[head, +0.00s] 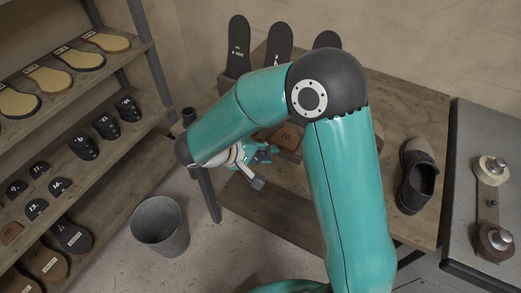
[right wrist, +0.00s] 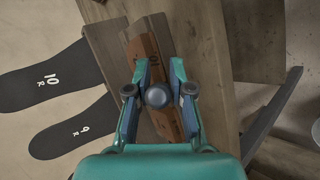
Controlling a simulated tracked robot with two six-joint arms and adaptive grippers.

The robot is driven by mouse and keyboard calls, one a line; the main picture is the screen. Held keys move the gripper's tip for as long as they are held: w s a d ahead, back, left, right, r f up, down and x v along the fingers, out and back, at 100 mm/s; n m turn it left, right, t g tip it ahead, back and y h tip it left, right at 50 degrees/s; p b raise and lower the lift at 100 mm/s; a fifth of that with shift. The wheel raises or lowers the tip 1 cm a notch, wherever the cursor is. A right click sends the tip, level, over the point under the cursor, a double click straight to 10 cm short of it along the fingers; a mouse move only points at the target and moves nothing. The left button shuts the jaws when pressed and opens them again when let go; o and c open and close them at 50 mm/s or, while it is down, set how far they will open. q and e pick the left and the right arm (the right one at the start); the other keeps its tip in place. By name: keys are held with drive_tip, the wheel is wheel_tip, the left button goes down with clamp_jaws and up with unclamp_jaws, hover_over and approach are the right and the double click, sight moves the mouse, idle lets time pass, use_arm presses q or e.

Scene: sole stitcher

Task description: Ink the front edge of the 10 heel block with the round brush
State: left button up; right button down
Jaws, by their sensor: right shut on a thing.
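My right gripper (head: 262,160) hangs at the front left of the wooden workbench. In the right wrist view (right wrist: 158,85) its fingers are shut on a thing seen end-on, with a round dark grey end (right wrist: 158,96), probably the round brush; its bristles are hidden. A brown block (head: 288,135) on the bench is partly covered by my right arm. A brown piece (right wrist: 143,50) lies along a wooden holder beyond the fingers; I cannot read its number. A small brown block (head: 12,231) on the left shelf seems marked 10. My left gripper is not in view.
Shelves at left hold soles (head: 48,79) and dark heel blocks (head: 84,147). A grey bucket (head: 160,225) stands on the floor. A dark shoe (head: 416,178) and a grey machine (head: 463,140) are at right.

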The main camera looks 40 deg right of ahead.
drive_tip(key=shift+s+d+b, duration=0.4)
drive_tip(key=shift+s, duration=0.55)
drive_tip(key=shift+s+d+b, duration=0.35)
drive_tip(key=shift+s, duration=0.6)
drive_tip(key=shift+s+d+b, duration=0.4)
drive_tip(key=shift+s, duration=0.55)
drive_tip(key=shift+b, duration=0.35)
drive_tip(key=shift+w+a, duration=0.5)
drive_tip(key=shift+w, duration=0.9)
drive_tip(key=shift+w+a, duration=0.55)
drive_tip(key=shift+w, duration=0.8)
drive_tip(key=shift+w+a, duration=0.5)
drive_tip(key=shift+w, duration=0.9)
drive_tip(key=shift+a, duration=0.15)
drive_tip(key=shift+s+a+b, duration=0.1)
drive_tip(key=shift+s+a, duration=0.3)
drive_tip(key=shift+a, duration=0.5)
drive_tip(key=shift+s+a+b, duration=0.15)
drive_tip(key=shift+s+a, duration=0.2)
drive_tip(key=shift+a, duration=0.5)
drive_tip(key=shift+s+a+b, duration=0.1)
drive_tip(key=shift+s+a, duration=0.3)
drive_tip(key=shift+a, duration=0.5)
drive_tip(key=shift+a, duration=0.1)
drive_tip(key=shift+s+a+b, duration=0.15)
drive_tip(key=shift+s+a, duration=0.15)
drive_tip(key=shift+a, duration=0.35)
drive_tip(key=shift+s+a+b, duration=0.15)
drive_tip(key=shift+s+a, duration=0.15)
drive_tip(key=shift+a, duration=0.35)
